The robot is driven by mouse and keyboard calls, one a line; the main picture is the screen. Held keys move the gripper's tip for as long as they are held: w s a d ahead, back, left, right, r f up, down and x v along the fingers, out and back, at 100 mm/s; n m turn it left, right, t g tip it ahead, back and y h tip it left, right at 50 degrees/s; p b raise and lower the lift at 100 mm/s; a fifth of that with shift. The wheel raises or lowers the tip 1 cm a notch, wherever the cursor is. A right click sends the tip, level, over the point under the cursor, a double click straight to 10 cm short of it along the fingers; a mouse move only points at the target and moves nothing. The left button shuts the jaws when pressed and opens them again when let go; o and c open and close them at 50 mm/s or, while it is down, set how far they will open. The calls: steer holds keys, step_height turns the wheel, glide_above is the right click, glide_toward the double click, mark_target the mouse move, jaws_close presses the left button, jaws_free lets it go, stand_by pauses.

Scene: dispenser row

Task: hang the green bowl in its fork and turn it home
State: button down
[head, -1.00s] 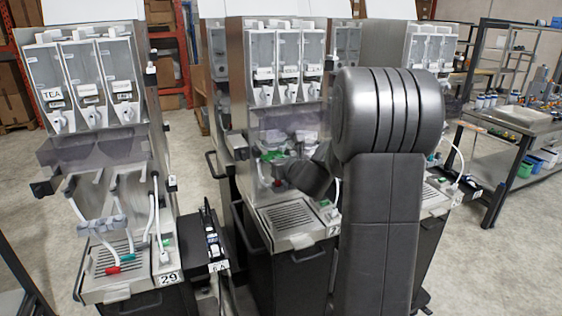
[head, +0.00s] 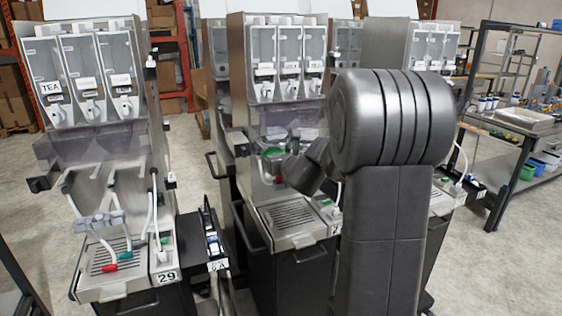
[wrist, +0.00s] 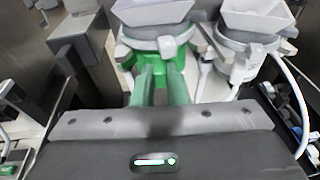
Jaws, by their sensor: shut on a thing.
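The green bowl (wrist: 126,56) is at the top middle of the wrist view, below a white funnel and a grey ring. It also shows in the head view as a small green patch (head: 272,153) in the middle dispenser. My gripper (wrist: 162,74) is shut on the bowl's near side. Its two fingers point forward, with green surfaces between them and the bowl. In the head view my arm comes in from the right and covers part of the bowl. The fork is hidden, and I cannot tell whether the bowl is seated or turned.
A second, grey-white bowl with a funnel (wrist: 243,58) stands close on the right, with a white hose beside it. A dark post (wrist: 80,45) is close on the left. Below the bowl is a drip tray (head: 292,215). The left dispenser (head: 97,95) stands apart, with hoses hanging.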

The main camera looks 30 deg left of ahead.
steer(key=shift+s+a+m+t+h+b, duration=0.2)
steer(key=shift+m+t+h+b, duration=0.2)
steer(key=shift+b, duration=1)
steer(key=shift+s+a+f+m+t+h+b, duration=0.1)
steer(key=shift+s+a+m+t+h+b, duration=0.25)
steer(key=shift+b, duration=1.35)
steer(key=shift+w+a+m+t+h+b, duration=0.1)
steer(key=shift+m+t+h+b, duration=0.3)
steer(key=shift+b, duration=1.3)
steer(key=shift+h+b, duration=0.25)
steer(key=shift+b, duration=0.05)
steer(key=shift+s+a+m+h+b, duration=0.2)
steer(key=shift+m+h+b, duration=0.4)
steer(key=shift+b, duration=1.25)
steer(key=shift+s+a+m+t+h+b, duration=0.1)
steer(key=shift+a+m+t+h+b, duration=0.35)
steer(key=shift+b, duration=0.6)
steer(key=shift+s+a+m+t+h+b, duration=0.1)
steer(key=shift+m+t+h+b, duration=0.1)
steer(key=shift+m+h+b, duration=0.6)
steer(key=shift+n, duration=0.3)
steer(key=c, duration=1.4)
jaws_free()
steer(key=shift+d, duration=0.1)
